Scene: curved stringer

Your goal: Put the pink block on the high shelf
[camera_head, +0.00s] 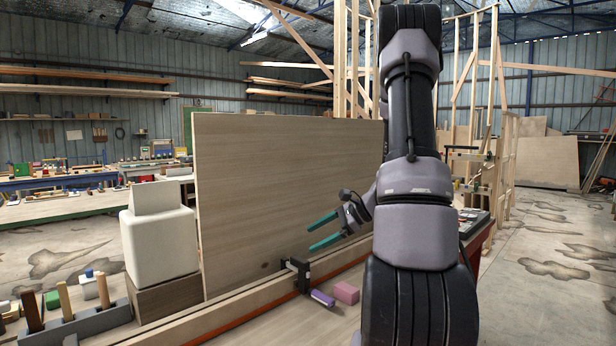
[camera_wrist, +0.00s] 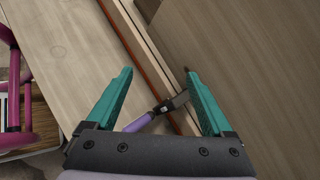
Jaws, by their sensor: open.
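A pink block (camera_head: 346,292) lies on the workbench (camera_head: 290,322), to the right of the purple clamp handle. My gripper (camera_head: 316,231) has teal fingers and is open and empty. In the head view it hangs above and left of the block, in front of a tall wooden panel. In the wrist view the two fingers of my gripper (camera_wrist: 157,95) are spread apart with bench surface between them. I cannot make out the pink block there. High wall shelves (camera_head: 85,73) with long boards run along the back left wall; which one is the high shelf is unclear.
A clamp with a purple handle (camera_head: 322,299) grips the bench beside the block; its handle also shows in the wrist view (camera_wrist: 138,122). The wooden panel (camera_head: 290,190) stands upright behind. A white container (camera_head: 160,245) and a tool rack (camera_head: 80,325) stand left.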

